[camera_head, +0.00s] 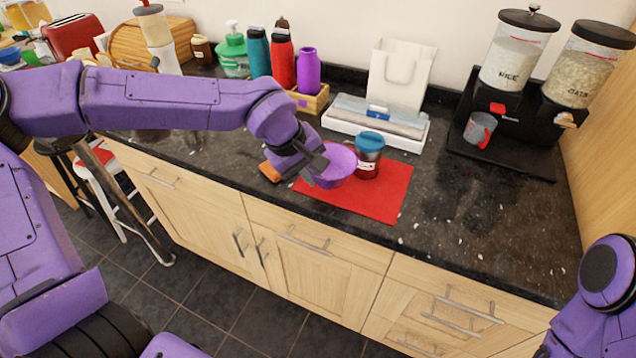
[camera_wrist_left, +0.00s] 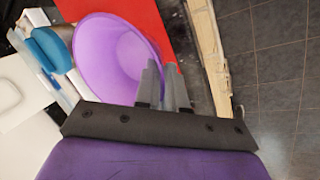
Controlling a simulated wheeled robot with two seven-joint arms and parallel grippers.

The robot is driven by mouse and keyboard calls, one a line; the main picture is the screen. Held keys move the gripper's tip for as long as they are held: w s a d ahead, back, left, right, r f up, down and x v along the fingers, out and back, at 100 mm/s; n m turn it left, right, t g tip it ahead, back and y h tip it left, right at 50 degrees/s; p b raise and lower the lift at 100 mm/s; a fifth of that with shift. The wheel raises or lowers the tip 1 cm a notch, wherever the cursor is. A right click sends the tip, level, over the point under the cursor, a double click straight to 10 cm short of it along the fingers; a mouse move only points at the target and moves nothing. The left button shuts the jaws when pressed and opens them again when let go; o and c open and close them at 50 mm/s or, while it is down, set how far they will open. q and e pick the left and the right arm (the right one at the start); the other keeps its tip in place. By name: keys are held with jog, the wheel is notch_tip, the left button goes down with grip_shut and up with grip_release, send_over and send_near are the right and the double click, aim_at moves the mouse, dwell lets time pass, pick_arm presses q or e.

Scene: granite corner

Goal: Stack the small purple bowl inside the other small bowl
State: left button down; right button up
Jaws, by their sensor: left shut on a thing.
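My left gripper (camera_head: 318,168) is shut on the rim of the small purple bowl (camera_head: 339,164). The bowl is over the red mat (camera_head: 385,192), close to the counter's front; I cannot tell whether it touches the mat. In the left wrist view the two fingers (camera_wrist_left: 163,82) pinch the edge of the bowl (camera_wrist_left: 105,60), and its inside looks empty. A second small bowl is not clear to me; a blue bowl-like thing (camera_head: 10,55) sits far left on the counter. My right gripper is outside the views.
A jar with a blue top (camera_head: 369,143) stands right behind the purple bowl. An orange-brown item (camera_head: 269,172) lies left of the mat. White trays (camera_head: 376,118), bottles (camera_head: 282,57) and cereal dispensers (camera_head: 512,50) line the back. Dark countertop (camera_head: 480,215) right of the mat is clear.

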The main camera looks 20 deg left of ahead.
aim_at(330, 169)
pick_arm(q)
jog(key=shift+w+d+f, duration=0.35)
jog(key=shift+w+f, duration=0.2)
jog(key=shift+f, duration=0.25)
notch_tip(330, 169, down, 3)
jog(key=shift+w+d+f, duration=0.1)
jog(key=shift+w+f, duration=0.05)
jog(key=c, duration=1.2)
grip_release()
jog(key=shift+c, duration=0.2)
